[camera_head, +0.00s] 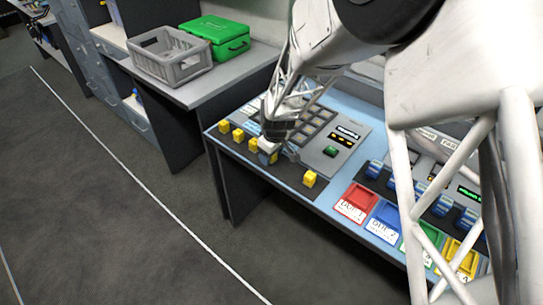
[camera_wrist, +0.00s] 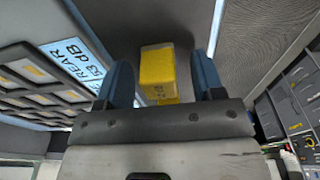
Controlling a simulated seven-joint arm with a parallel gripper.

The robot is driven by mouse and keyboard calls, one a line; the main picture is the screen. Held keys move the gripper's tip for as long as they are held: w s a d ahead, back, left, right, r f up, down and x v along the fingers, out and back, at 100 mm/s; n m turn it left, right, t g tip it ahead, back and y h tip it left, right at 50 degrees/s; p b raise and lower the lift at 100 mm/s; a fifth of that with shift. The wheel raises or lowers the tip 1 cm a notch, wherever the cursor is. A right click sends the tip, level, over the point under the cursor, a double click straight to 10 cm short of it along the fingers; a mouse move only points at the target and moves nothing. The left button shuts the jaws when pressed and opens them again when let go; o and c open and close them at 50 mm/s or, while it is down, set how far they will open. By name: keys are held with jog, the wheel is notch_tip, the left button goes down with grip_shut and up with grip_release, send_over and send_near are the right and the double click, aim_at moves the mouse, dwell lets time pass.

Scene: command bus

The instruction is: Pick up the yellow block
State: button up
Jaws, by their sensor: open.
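Several yellow blocks stand in a row along the front edge of the console. One yellow block (camera_head: 273,157) is right at my gripper (camera_head: 279,152), which partly covers it. The fingers are open and hold nothing. Another yellow block (camera_head: 309,178) stands alone to the right. Others, such as the leftmost yellow block (camera_head: 224,126), stand to the left.
The console's button panel (camera_head: 331,142) lies just behind the gripper. Red (camera_head: 355,203) and blue (camera_head: 386,222) trays sit to the right, with green and yellow ones partly behind my arm. A grey crate (camera_head: 170,58) and green case (camera_head: 218,36) stand on another table. The floor in front is clear.

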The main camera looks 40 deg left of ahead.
dwell(0.3)
jog(key=c, duration=1)
jog(key=shift+r, duration=0.15)
jog(key=shift+r, duration=0.55)
jog(key=shift+s+d+r, duration=0.15)
jog(key=shift+r, duration=0.4)
jog(key=shift+s+d+r, duration=0.1)
jog(key=shift+d+r, duration=0.05)
jog(key=shift+r, duration=0.4)
jog(key=s+d+r, duration=0.1)
jog(key=s+d, duration=0.8)
jog(key=d, duration=0.3)
jog(key=shift+r, duration=0.2)
jog(key=shift+s+d, duration=0.1)
